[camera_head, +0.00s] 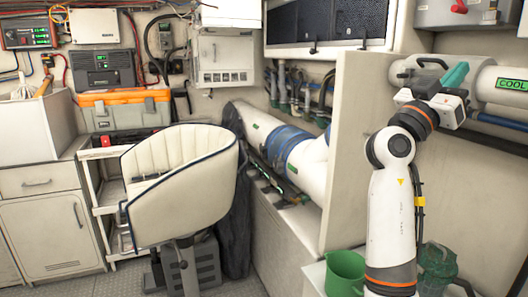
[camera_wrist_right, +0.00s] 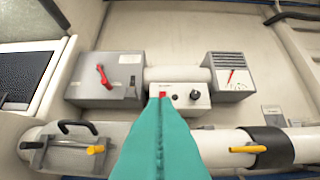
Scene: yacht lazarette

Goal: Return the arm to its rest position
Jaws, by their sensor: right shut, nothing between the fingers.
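My right arm (camera_head: 392,220) rises at the right of the head view and bends at its top toward the cylinder and wall. My right gripper (camera_head: 455,76) has teal fingers, shut together with nothing between them. In the right wrist view the fingers (camera_wrist_right: 160,105) point at a white control box with a red button and a black knob (camera_wrist_right: 195,95). The red button shows right at the fingertips' edge; I cannot tell whether they touch it. My left arm and gripper are not in view.
A grey box with a red handle (camera_wrist_right: 104,76) and a gauge box (camera_wrist_right: 231,74) flank the control box. A white cylinder (camera_head: 499,82) runs along the wall below. A beige partition (camera_head: 350,150) stands left of my arm. A green bucket (camera_head: 345,271) stands by its base.

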